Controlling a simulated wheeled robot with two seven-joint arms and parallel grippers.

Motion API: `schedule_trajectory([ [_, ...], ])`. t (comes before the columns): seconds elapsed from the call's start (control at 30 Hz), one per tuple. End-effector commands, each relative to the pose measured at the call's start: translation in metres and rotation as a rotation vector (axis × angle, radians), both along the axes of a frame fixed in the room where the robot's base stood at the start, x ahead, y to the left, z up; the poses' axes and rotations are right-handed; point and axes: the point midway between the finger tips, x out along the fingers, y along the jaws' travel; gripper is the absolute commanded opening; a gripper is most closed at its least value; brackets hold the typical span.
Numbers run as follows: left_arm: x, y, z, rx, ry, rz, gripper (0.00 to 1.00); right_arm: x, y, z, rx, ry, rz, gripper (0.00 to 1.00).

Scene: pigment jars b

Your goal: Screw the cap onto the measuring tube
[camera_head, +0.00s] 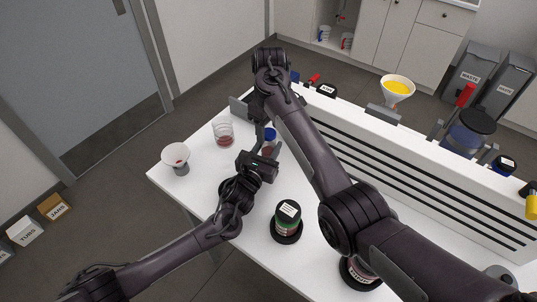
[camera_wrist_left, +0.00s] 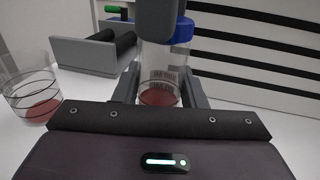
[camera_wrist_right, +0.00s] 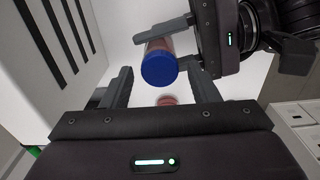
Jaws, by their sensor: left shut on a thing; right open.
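The measuring tube (camera_wrist_left: 163,64) is clear, with printed marks and red liquid at the bottom. My left gripper (camera_head: 262,152) is shut on the tube and holds it upright. The blue cap (camera_wrist_right: 158,68) sits at the tube's top; it also shows in the head view (camera_head: 269,133). I cannot tell how tightly it is screwed on. My right gripper (camera_wrist_right: 160,88) is open above the tube, with its fingers on either side of the cap and apart from it. One of its fingers hides part of the tube's top in the left wrist view.
A glass beaker with red contents (camera_head: 223,132) and a funnel on a stand (camera_head: 175,158) stand to the left on the white table. A slotted white panel (camera_head: 430,170) runs along the right.

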Motion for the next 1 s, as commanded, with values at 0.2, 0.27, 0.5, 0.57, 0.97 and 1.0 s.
schedule_trajectory([
  [0.2, -0.0002, 0.0002, -0.0009, 0.002, 0.001, 0.000, 0.00, 0.0003, 0.0002, -0.0045, 0.001, -0.002, 0.000, 0.55],
  [0.27, -0.0002, 0.0002, -0.0009, 0.002, 0.001, 0.000, 0.00, 0.0003, 0.0002, -0.0044, 0.001, -0.002, 0.000, 0.55],
  [0.5, -0.0002, 0.0002, -0.0009, 0.002, 0.001, 0.000, 0.00, 0.0002, 0.0001, -0.0043, 0.000, -0.001, 0.000, 0.35],
  [0.57, -0.0002, 0.0002, -0.0009, 0.002, 0.001, 0.000, 0.00, 0.0002, 0.0001, -0.0042, 0.000, -0.001, 0.000, 0.27],
  [0.97, -0.0002, 0.0002, -0.0009, 0.002, 0.001, 0.000, 0.00, 0.0002, 0.0001, -0.0041, 0.000, -0.001, -0.006, 0.07],
  [1.0, -0.0002, 0.0002, -0.0009, 0.002, 0.001, 0.000, 0.00, 0.0002, 0.0001, -0.0041, 0.000, -0.001, -0.028, 0.07],
])
